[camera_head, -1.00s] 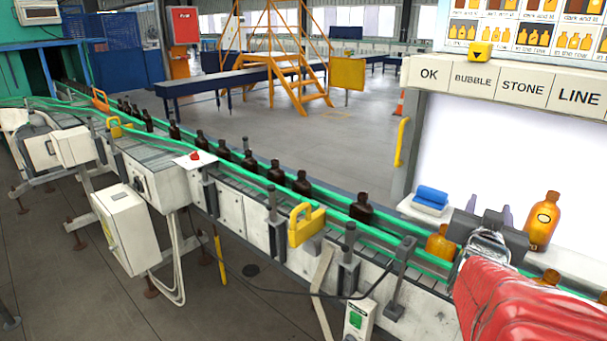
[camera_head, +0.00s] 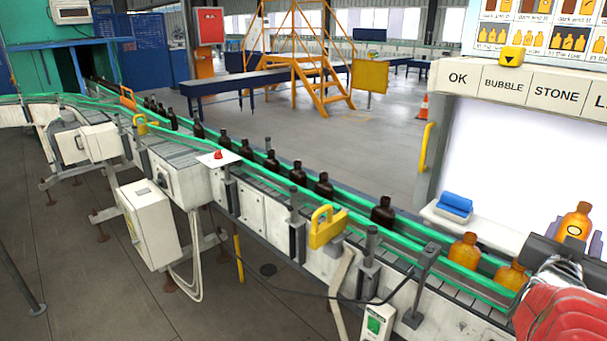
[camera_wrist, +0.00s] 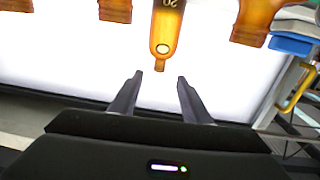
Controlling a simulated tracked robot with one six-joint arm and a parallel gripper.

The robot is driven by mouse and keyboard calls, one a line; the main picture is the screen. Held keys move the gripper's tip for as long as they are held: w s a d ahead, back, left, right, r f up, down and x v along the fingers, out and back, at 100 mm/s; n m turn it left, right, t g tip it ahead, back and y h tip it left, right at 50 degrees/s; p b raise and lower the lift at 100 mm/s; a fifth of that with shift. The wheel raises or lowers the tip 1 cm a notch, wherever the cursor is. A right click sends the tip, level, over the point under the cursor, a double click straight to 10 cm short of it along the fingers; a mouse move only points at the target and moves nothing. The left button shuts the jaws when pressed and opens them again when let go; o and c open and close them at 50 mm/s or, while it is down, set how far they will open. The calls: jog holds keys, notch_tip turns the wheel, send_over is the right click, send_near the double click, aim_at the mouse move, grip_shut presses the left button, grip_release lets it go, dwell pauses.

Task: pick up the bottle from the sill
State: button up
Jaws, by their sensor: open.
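The amber bottle (camera_head: 576,224) with a pale oval mark stands on the sill (camera_head: 482,221) at the right of the head view. In the wrist view a marked amber bottle (camera_wrist: 166,28) appears neck-down, its narrow end close to the gap between my fingertips. My gripper (camera_wrist: 160,78) is open and empty, and both dark fingers show against the bright panel. In the head view my gripper (camera_head: 577,237) overlaps the lower part of the sill bottle, and the bottle's base is hidden. I cannot tell whether the fingers touch it.
A conveyor with green rails (camera_head: 335,205) carries several dark bottles and two lit amber ones (camera_head: 465,251) beside my arm. A yellow handle (camera_head: 327,227) and posts stand along the conveyor's near side.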

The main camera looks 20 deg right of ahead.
aim_at(583, 214)
jog(key=shift+x, duration=3.3)
jog(key=shift+d, duration=0.1)
jog(key=shift+x, duration=2.5)
jog(key=shift+f, duration=0.1)
jog(key=shift+c, duration=0.4)
grip_shut()
